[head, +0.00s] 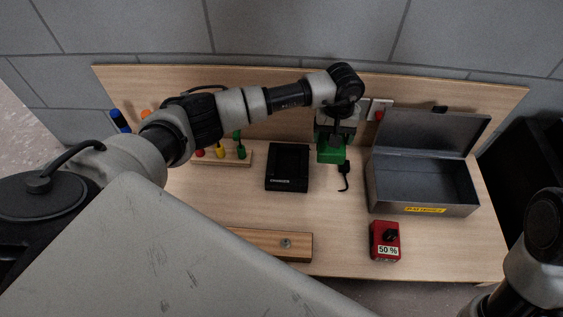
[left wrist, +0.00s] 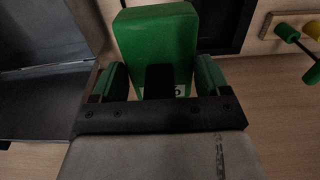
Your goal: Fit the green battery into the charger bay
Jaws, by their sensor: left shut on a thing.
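The green battery (head: 331,153) hangs in my left gripper (head: 333,140), to the right of the charger and above the table. In the left wrist view the battery (left wrist: 158,45) sits between the two fingers of my left gripper (left wrist: 158,85), which is shut on it. The black charger (head: 287,167) stands on the table left of the battery, apart from it. Its dark bay looks empty in the head view. Part of the charger (left wrist: 222,22) also shows beyond the battery in the left wrist view. My right arm shows at the lower right, but its gripper is not visible.
An open grey metal box (head: 424,196) stands to the right. A wooden batten (head: 270,244) lies at the front edge. A rack with coloured tools (head: 240,158) is left of the charger.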

